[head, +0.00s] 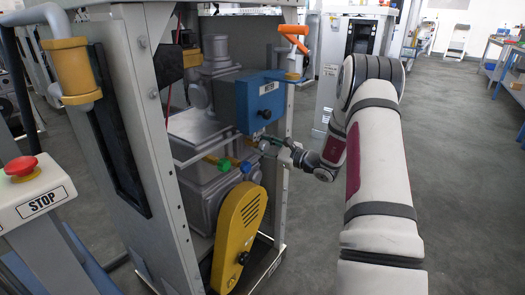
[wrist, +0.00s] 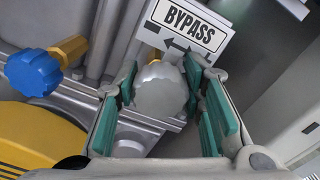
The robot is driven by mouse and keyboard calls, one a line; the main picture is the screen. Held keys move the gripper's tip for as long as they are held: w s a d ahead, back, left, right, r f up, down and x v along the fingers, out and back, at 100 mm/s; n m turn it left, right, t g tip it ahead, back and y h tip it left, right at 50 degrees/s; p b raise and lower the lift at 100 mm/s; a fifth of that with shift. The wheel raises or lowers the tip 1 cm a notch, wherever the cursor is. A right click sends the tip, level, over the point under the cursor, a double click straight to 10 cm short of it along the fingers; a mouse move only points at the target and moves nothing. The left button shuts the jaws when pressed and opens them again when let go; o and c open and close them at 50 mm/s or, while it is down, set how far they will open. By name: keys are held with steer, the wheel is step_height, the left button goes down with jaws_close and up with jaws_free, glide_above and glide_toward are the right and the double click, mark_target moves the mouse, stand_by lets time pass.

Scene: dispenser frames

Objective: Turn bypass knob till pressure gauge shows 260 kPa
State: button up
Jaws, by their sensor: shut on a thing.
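The bypass knob (wrist: 160,90) is a silver, lobed knob in the middle of the wrist view. A white BYPASS sign (wrist: 187,27) with a double-headed arrow is just beyond it. My gripper (wrist: 162,76) has its green-padded fingers on either side of the knob and is shut on it. In the head view my gripper (head: 276,148) is at the dispenser frame, below a blue box marked METER (head: 260,102); the knob is too small to make out clearly there. I cannot make out a pressure gauge dial or reading in either view.
A blue knob (wrist: 33,73) on a brass stem is left of the bypass knob; it also shows in the head view (head: 245,166), beside a green knob (head: 224,164). A yellow guard (head: 240,225) is below. A red STOP button (head: 20,166) is at far left.

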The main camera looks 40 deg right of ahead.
stand_by(0.3)
steer(key=o, duration=1.2)
steer(key=shift+c, duration=0.2)
steer(key=shift+s, duration=0.1)
steer(key=v, duration=1.1)
steer(key=shift+s+d, duration=0.15)
steer(key=shift+s, duration=0.25)
